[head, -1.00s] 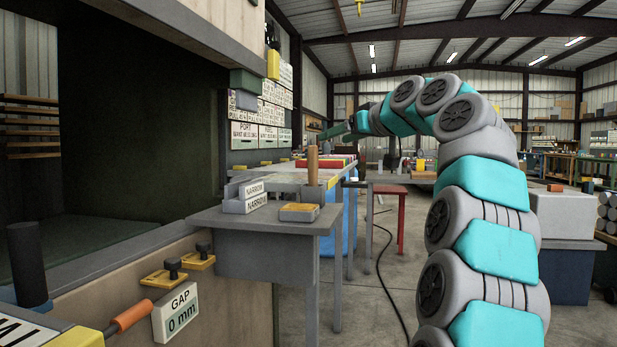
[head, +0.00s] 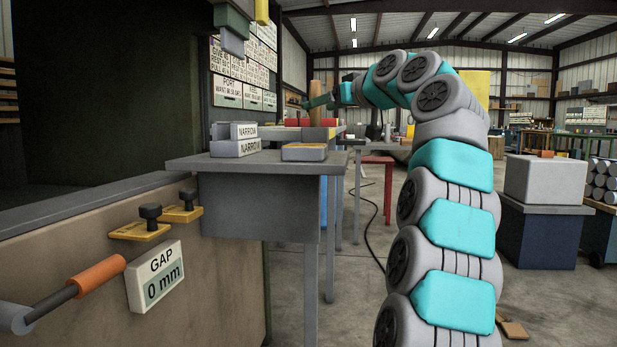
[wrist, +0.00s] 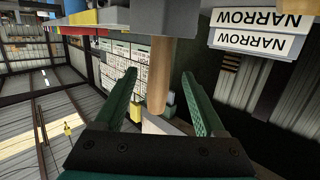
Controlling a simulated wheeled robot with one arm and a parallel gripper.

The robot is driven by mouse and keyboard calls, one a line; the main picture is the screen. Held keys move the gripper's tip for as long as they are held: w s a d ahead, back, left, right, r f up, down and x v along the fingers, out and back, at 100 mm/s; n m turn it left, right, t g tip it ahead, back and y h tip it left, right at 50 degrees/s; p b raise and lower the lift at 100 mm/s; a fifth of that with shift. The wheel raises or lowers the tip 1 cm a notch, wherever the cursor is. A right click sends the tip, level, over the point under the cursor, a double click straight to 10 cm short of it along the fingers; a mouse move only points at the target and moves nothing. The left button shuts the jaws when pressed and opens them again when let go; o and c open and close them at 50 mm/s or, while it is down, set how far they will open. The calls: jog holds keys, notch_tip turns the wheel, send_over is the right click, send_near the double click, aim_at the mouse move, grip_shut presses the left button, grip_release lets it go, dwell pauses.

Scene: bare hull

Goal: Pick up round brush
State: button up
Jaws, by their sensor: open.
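An upright wooden cylinder (head: 316,90), which looks like the round brush's handle, stands beyond the small grey table's labelled blocks. In the wrist view, which is upside down, the wooden handle (wrist: 159,82) hangs from a grey block at the top. My green gripper (head: 322,101) is at the handle's height and overlaps it in the head view. In the wrist view my gripper (wrist: 156,76) is open, with the handle showing between its fingers. No contact is clear. The brush's bristles cannot be made out.
The grey side table (head: 250,164) carries NARROW blocks (head: 234,147) and a yellow-topped grey block (head: 304,152). A GAP panel (head: 154,276) and an orange handle (head: 97,276) are at lower left. A red stool (head: 377,160) stands behind. Floor between is open.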

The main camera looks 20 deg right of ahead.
jog(key=shift+f+p+x, duration=0.1)
jog(key=shift+p+x, duration=0.35)
jog(key=shift+x, duration=1.25)
jog(key=shift+f+p+x, duration=0.15)
jog(key=shift+p+x, duration=0.25)
jog(key=shift+x, duration=1.3)
jog(key=shift+d, duration=0.1)
jog(key=shift+c, duration=0.2)
grip_shut()
